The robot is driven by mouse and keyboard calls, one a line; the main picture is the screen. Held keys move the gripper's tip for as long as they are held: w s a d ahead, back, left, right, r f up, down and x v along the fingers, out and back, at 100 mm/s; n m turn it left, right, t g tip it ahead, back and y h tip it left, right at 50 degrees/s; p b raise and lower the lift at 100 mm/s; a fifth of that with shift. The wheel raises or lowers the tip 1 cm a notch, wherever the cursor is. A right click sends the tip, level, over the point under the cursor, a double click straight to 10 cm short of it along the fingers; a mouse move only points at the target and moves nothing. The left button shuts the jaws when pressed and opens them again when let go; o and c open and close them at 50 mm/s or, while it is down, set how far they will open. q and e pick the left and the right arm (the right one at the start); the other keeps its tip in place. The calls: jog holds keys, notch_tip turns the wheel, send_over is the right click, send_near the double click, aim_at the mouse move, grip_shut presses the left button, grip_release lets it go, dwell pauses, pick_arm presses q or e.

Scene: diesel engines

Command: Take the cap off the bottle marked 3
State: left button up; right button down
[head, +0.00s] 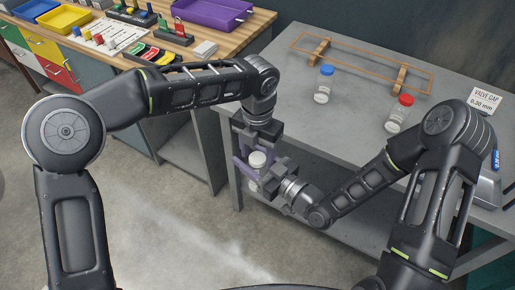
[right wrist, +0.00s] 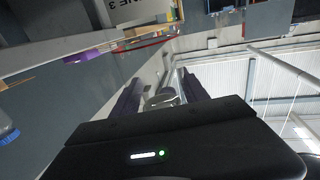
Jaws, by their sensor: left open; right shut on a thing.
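A small clear bottle with a white cap (head: 257,159) is held upright in front of the grey table's near left edge; I cannot read its number. My right gripper (head: 256,182) is shut on this bottle, and part of it (right wrist: 162,98) shows between the purple fingers in the right wrist view. My left gripper (head: 254,156) is open, pointing down with its purple fingers around the cap; whether they touch it I cannot tell. A blue-capped bottle (head: 323,88) and a red-capped bottle (head: 399,115) stand on the grey table, their markings not legible.
A wooden rack (head: 363,62) lies at the back of the grey table (head: 280,92). A valve gap sign (head: 485,100) stands at its right. The wooden bench (head: 225,45) at upper left carries yellow and purple trays and small parts.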

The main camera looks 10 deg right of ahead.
pick_arm(q)
jog(key=shift+c, duration=0.3)
grip_shut()
jog(key=shift+n, duration=1.7)
jog(key=shift+o, duration=1.3)
grip_release()
jog(key=shift+r, duration=2.35)
jog(key=shift+c, duration=0.2)
